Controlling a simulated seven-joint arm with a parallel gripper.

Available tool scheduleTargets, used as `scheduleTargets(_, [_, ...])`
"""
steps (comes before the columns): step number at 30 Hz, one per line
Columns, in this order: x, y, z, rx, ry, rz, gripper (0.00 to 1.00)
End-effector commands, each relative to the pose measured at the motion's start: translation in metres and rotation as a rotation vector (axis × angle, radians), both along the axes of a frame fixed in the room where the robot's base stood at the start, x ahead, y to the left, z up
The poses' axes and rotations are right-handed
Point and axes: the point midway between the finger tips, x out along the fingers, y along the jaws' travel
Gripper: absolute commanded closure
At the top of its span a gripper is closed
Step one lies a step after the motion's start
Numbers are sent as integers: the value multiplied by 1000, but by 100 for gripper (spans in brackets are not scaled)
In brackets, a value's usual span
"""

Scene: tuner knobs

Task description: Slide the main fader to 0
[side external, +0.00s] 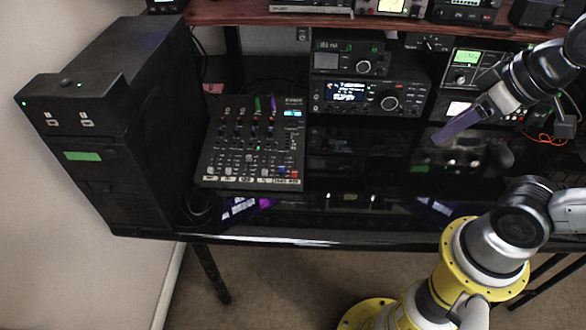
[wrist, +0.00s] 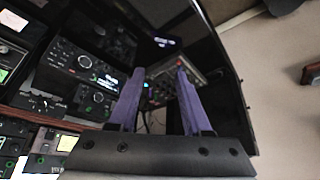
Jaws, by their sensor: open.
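The black mixer (side external: 210,165) lies on the dark desk, left of centre in the side view, with coloured knobs on top and a row of faders along its front. A red fader cap (side external: 294,174) is at the front right corner, with a blue cap (side external: 281,170) beside it. I cannot read which one is labelled main, nor the scale marks. My gripper (side external: 438,139) is above the right part of the desk, well right of the mixer and apart from it. In the wrist view its two purple fingers (wrist: 160,70) are spread and empty, and they partly hide the distant mixer.
A black tower case (side external: 120,130) stands close left of the mixer. Radios (side external: 370,97) are stacked behind and right of it, under a wooden shelf (side external: 250,12). The glossy desk front (side external: 340,215) is mostly clear. Cables lie at the mixer's front left.

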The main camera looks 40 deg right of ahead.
Motion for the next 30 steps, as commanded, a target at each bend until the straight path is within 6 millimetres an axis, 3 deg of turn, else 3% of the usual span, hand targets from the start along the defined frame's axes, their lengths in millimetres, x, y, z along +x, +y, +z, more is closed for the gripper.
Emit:
scheduleTargets(10, [0,0,0,0,0,0,51])
scheduleTargets(13, [0,0,0,5,0,-10,69])
scheduleTargets(19, [5,0,10,76,-22,-137,69])
scheduleTargets(24, [37,2,39,179,-33,-313,69])
scheduleTargets(30, [85,8,54,260,14,-462,69])
